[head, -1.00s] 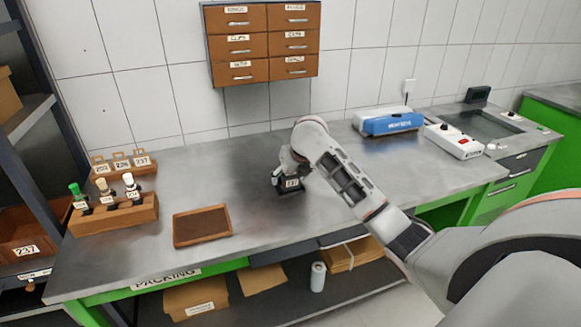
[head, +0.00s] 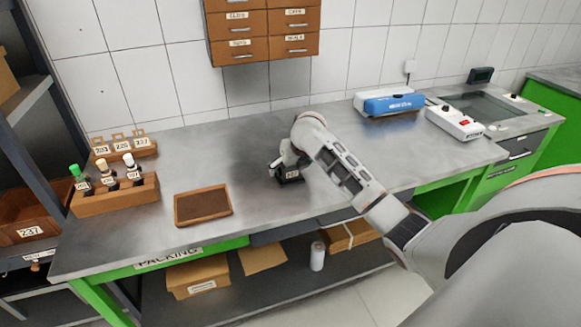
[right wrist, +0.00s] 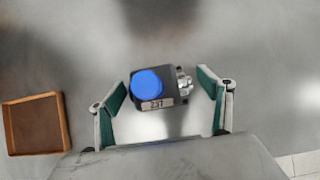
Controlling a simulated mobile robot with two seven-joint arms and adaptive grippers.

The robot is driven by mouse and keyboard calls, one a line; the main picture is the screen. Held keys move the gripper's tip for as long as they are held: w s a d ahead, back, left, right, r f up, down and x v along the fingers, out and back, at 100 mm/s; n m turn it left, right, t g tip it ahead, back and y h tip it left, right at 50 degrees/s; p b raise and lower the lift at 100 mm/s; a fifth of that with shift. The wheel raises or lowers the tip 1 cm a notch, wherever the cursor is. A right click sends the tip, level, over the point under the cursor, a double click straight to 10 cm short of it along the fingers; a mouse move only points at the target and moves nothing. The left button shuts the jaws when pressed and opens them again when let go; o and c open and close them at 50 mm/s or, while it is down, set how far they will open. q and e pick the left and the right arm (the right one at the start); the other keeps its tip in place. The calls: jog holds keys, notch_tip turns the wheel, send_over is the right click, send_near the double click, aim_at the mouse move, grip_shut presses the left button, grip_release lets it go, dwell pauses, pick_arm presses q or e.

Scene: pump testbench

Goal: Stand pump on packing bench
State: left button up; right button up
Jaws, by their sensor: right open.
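The pump (right wrist: 150,88) stands on the packing bench (head: 240,148), a grey metal top. In the right wrist view it has a dark body, a round blue top, a metal fitting on its right side and a label that seems to read 237. In the head view the pump (head: 291,175) is a small black block, partly hidden by my right gripper (head: 283,166). In the right wrist view my right gripper (right wrist: 168,100) is open, one green-padded finger on each side of the pump, with a gap on both sides. My left gripper is out of view.
A shallow brown tray (head: 203,205) lies left of the pump. A wooden rack (head: 115,193) with several bottles stands at the far left. A blue and white device (head: 390,102) sits at the back right. Bare bench surrounds the pump.

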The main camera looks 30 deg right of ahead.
jog(key=v, duration=1.2)
dwell(0.3)
